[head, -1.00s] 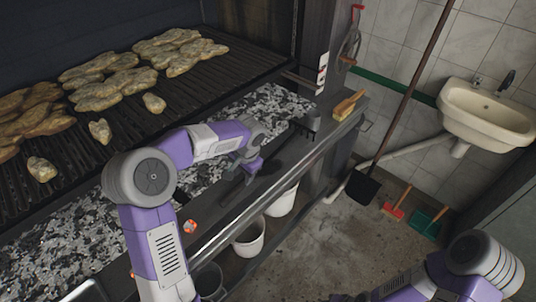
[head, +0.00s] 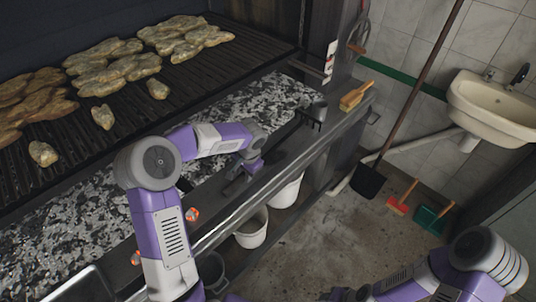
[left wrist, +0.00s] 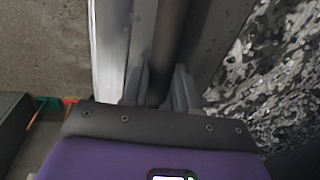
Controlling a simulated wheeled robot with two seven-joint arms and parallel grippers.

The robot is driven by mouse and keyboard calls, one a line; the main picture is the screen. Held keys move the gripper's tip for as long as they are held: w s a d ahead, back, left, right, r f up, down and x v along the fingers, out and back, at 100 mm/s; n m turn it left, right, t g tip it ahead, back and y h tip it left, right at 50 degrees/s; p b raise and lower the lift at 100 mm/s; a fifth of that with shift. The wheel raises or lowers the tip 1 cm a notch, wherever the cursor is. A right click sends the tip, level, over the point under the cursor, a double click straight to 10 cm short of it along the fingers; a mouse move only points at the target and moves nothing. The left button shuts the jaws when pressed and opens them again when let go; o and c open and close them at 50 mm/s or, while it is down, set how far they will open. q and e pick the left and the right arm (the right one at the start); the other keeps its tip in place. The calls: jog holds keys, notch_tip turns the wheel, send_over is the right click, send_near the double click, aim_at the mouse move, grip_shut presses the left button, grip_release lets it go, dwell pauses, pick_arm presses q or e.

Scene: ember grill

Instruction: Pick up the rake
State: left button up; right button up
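The rake has a dark toothed head (head: 317,112) on the ledge in front of the grill. Its dark handle runs down and left along the ledge, partly hidden by my left arm. My left gripper (head: 243,176) is over the ledge at the handle. In the left wrist view, the dark handle (left wrist: 172,35) passes between the two grey fingers (left wrist: 160,92). The fingers look apart, one on each side of it; contact is not clear. My right arm shows at the lower right of the head view, but its fingers are not visible.
A wooden brush (head: 355,96) lies at the ledge's far end. White buckets (head: 251,230) stand below the ledge. Meat pieces (head: 120,75) lie on the grill (head: 200,85). A long-handled shovel (head: 368,182) leans by the sink (head: 492,105). Bare floor (head: 330,235) lies between.

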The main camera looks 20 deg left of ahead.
pick_arm(q)
grip_shut()
jog(key=shift+r, duration=0.15)
